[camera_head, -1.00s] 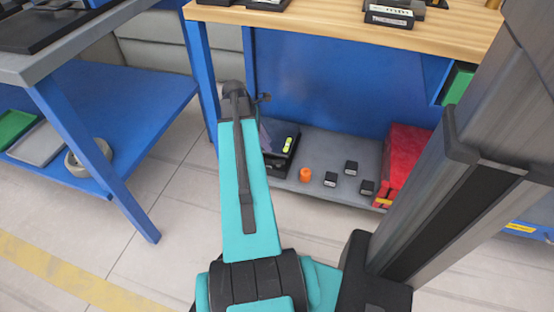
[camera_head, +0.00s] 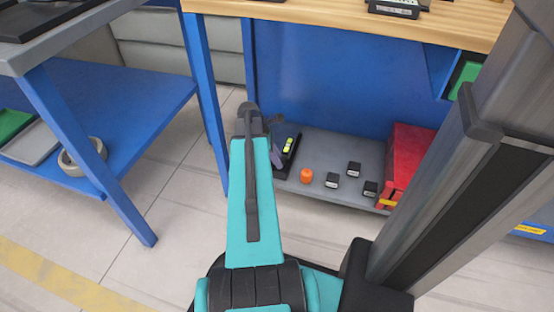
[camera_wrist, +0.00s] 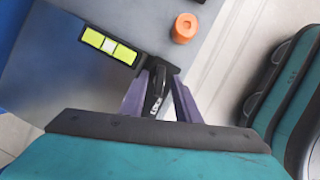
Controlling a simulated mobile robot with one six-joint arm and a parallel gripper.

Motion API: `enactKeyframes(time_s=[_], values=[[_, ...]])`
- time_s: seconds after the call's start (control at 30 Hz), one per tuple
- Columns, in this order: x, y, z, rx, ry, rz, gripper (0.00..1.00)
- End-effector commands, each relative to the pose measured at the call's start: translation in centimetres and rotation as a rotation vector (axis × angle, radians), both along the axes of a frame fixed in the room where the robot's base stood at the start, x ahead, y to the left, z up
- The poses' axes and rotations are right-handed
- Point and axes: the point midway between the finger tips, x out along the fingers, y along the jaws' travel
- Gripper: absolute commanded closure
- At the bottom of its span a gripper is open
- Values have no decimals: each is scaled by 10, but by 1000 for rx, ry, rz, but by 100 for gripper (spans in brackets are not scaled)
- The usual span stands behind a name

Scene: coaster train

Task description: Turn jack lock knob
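The jack (camera_head: 284,165) is a dark box with a yellow-green level strip on the grey lower shelf, partly hidden behind my arm in the head view. A black knob or lever (camera_wrist: 157,88) with white lettering, seemingly "LOCK", sits between the two purple fingers of my gripper (camera_wrist: 162,75). The fingers straddle it closely; whether they press on it I cannot tell. In the head view the fingers are mostly hidden by my wrist.
A blue table leg (camera_head: 204,100) is just left of my arm. The wooden worktop (camera_head: 340,22) overhangs the shelf.

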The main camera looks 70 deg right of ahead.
Motion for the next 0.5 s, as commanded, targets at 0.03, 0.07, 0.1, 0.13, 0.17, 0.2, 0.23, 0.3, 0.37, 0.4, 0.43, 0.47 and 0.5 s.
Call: enactKeyframes(time_s=[0.03,0.07,0.1,0.13,0.17,0.2,0.23,0.3,0.37,0.4,0.43,0.47,0.5], values=[[0,0,0,0,0,0,70],[0,0,0,0,0,0,70],[0,0,0,0,0,0,70],[0,0,0,0,0,0,70],[0,0,0,0,0,0,70],[0,0,0,0,0,0,72],[0,0,0,0,0,0,77],[0,0,0,0,0,-1,89],[0,0,0,0,0,-1,99],[0,0,0,0,0,-1,100],[0,0,0,0,0,-1,100],[0,0,0,0,0,-1,100],[0,0,0,0,0,-1,100]])
